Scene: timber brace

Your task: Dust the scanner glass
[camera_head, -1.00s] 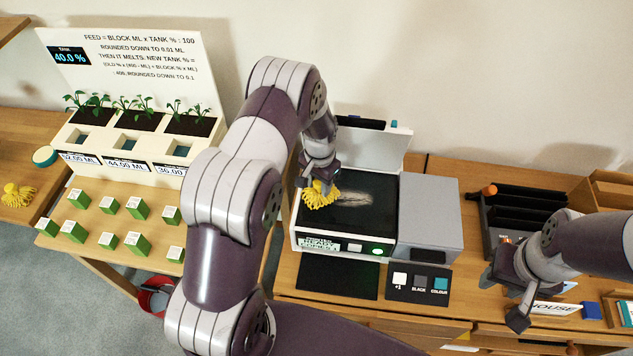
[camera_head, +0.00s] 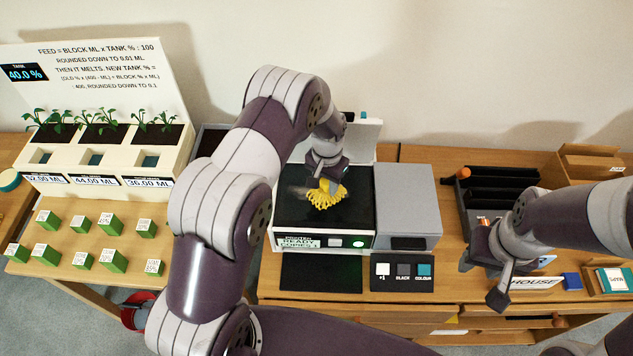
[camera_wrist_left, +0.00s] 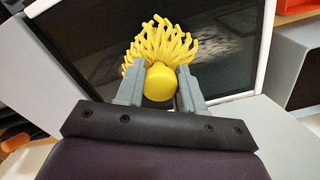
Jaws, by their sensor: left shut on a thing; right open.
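The copier's dark scanner glass (camera_head: 352,222) lies open in a white frame, with its lid raised behind. My left gripper (camera_head: 326,178) is over the middle of the glass, shut on a yellow duster (camera_head: 327,196). The duster's strands are spread low at the glass; exact contact is hard to tell. In the left wrist view the duster's round yellow handle (camera_wrist_left: 161,83) sits between the two grey fingers. A faint pale dust smear (camera_head: 297,190) shows left of the duster, and pale streaks also show in the left wrist view (camera_wrist_left: 207,42). My right gripper (camera_head: 482,280) is open and empty at the right.
A grey unit (camera_head: 407,205) adjoins the glass on the right. A button pad (camera_head: 402,271) and a dark mat (camera_head: 320,273) lie in front. A black rack (camera_head: 495,195) stands near my right arm. A planter (camera_head: 105,160) and several green blocks (camera_head: 112,260) are at left.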

